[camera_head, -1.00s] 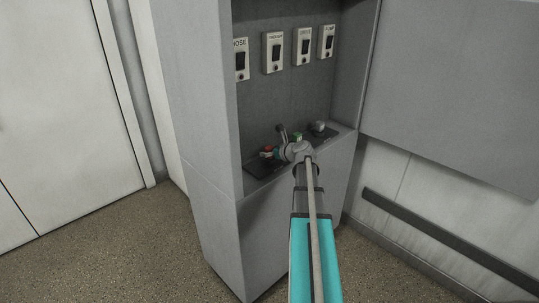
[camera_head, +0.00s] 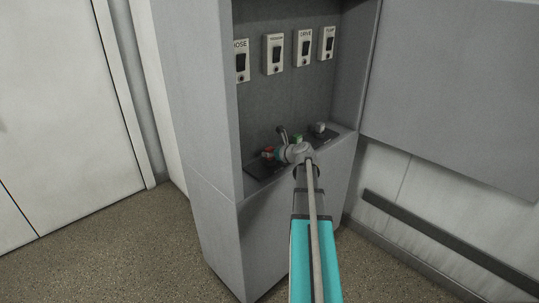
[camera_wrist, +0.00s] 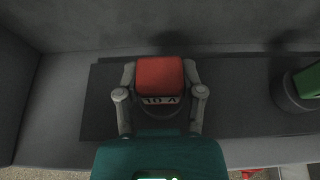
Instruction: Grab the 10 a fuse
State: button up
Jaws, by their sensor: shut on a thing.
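The 10 A fuse (camera_wrist: 160,78) is a red block with a pale band marked "10 A". It sits between the two fingers of my gripper (camera_wrist: 160,98) in the wrist view, and the fingers are closed on its sides. In the head view the red fuse (camera_head: 268,151) shows at the left end of the cabinet shelf, with my gripper (camera_head: 279,153) at it. Whether the fuse still touches the dark mat below it, I cannot tell.
A green fuse (camera_wrist: 308,80) stands to the right on the dark mat (camera_wrist: 100,105); it also shows in the head view (camera_head: 297,139). A whitish fuse (camera_head: 319,127) is farther right. Labelled switches (camera_head: 274,54) line the cabinet's back wall. Cabinet side walls flank the shelf.

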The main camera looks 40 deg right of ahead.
jog(key=shift+r, duration=0.1)
notch_tip(320, 180, up, 3)
jog(key=p, duration=0.3)
jog(key=shift+f, duration=0.2)
jog(key=r+p+v, duration=0.1)
jog(key=p+v, duration=0.2)
jog(key=v, duration=0.2)
jog(key=w+r+p+v, duration=0.1)
jog(key=p+v, duration=0.2)
jog(key=v, duration=0.3)
jog(key=r+p+v, duration=0.1)
jog(key=p+v, duration=0.3)
jog(key=v, duration=0.2)
jog(key=shift+w+a+r, duration=0.25)
jog(key=shift+w+r, duration=0.05)
